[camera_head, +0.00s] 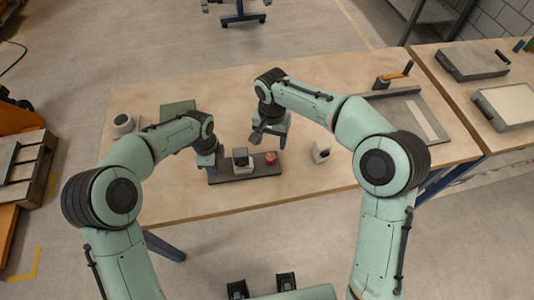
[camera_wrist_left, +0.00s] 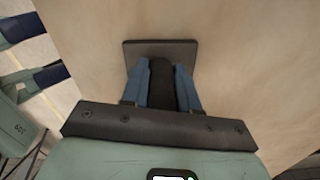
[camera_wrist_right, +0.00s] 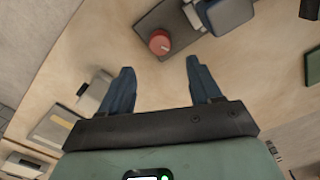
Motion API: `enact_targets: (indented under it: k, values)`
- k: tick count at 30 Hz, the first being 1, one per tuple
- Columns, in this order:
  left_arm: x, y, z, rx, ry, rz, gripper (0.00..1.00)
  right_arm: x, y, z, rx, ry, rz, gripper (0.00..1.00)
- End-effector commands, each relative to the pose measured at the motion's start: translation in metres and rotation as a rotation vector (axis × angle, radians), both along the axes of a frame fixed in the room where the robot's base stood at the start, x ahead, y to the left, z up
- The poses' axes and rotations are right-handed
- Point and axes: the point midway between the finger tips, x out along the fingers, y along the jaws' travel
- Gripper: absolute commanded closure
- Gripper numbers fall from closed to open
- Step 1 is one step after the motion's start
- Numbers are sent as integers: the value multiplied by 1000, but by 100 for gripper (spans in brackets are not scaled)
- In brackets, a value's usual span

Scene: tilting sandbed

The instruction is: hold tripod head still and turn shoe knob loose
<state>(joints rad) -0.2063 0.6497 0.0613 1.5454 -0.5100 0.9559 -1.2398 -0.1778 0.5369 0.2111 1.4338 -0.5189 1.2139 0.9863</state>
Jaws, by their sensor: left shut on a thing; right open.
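The tripod head shows as a dark base plate (camera_head: 232,179) with a grey and white block (camera_head: 240,157) on it. A red knob (camera_head: 271,158) sits at the plate's right end; it also shows in the right wrist view (camera_wrist_right: 160,42). My left gripper (camera_head: 217,168) is at the plate's left end. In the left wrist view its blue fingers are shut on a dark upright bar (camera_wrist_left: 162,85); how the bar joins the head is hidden. My right gripper (camera_head: 270,139) is open and empty, above and behind the knob, apart from it.
A small white object (camera_head: 321,152) stands on the table right of the plate. A grey tray (camera_head: 411,118) lies further right. The wooden tabletop (camera_head: 215,95) is clear behind.

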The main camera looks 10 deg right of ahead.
Motion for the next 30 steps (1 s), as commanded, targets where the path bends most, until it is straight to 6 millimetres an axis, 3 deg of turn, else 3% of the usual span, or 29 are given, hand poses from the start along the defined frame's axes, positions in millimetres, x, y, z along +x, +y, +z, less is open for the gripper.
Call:
enact_targets:
  k: [6,12,18,26,30]
  values:
    - [0,0,1,-1,-1,0,100,-1,0,-46,-2,4,0,37]
    - [0,0,1,-1,-2,0,100,0,0,-76,-2,2,0,37]
    - [0,0,1,-1,-2,0,100,0,0,-88,-1,0,0,37]
    - [0,0,1,-1,-2,0,100,0,0,-88,0,-1,-1,37]
    - [0,0,1,-1,-2,0,100,0,0,-88,0,-1,-1,82]
